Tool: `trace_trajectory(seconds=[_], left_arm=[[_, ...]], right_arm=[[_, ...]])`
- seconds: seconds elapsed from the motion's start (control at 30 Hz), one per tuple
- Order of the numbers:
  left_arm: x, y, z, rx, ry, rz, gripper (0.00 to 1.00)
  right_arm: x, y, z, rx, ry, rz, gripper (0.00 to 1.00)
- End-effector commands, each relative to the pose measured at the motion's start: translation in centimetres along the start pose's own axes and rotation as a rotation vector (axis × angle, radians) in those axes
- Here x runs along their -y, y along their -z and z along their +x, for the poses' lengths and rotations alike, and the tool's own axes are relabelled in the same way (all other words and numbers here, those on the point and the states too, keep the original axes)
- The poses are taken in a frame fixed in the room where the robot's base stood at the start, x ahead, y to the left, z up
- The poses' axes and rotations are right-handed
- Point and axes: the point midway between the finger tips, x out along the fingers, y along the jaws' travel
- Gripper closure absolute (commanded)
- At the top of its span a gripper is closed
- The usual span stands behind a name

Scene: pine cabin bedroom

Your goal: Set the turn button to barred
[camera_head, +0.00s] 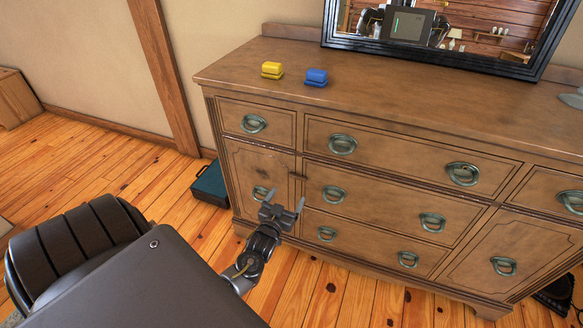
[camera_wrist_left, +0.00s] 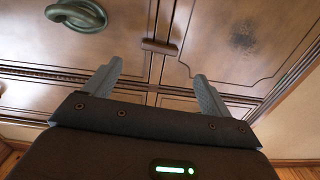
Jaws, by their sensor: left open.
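The turn button (camera_head: 298,177) is a small brown wooden bar on the dresser front, between the left door (camera_head: 257,168) and the middle drawers. It lies about level, across the upright seam at the door's edge. In the left wrist view the turn button (camera_wrist_left: 160,46) shows just beyond the fingertips, crosswise to the seam. My left gripper (camera_head: 286,198) is open and empty, in front of the dresser and a little below the turn button in the head view. In the wrist view its two fingers (camera_wrist_left: 158,80) stand apart, with nothing between them. My right gripper is not in view.
Ring handles, such as one on a drawer (camera_wrist_left: 77,14), stick out nearby. A dark teal case (camera_head: 210,184) lies on the floor left of the dresser.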

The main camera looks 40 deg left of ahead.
Motion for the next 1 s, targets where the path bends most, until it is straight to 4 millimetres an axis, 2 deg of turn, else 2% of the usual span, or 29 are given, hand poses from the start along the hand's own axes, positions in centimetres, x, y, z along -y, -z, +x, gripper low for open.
trace_trajectory(seconds=[0.1, 0.23, 0.83, 0.93, 1.0], left_arm=[[0.0, 0.0, -1.5, 0.000, 0.000, -0.001, 0.16], [0.0, 0.0, -2.2, 0.000, 0.001, 0.000, 0.16], [0.0, -0.1, -2.3, 0.004, -0.001, 0.001, 0.16], [-0.4, -1.6, -2.9, 0.054, -0.015, 0.013, 0.16], [-1.1, -4.0, -3.9, 0.134, -0.038, 0.033, 0.16]], right_arm=[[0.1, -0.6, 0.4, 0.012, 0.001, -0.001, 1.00], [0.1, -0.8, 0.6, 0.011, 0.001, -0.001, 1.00], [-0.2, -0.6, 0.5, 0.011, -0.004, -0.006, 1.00], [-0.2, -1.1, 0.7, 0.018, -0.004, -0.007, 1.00], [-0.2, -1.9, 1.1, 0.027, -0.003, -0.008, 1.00]])
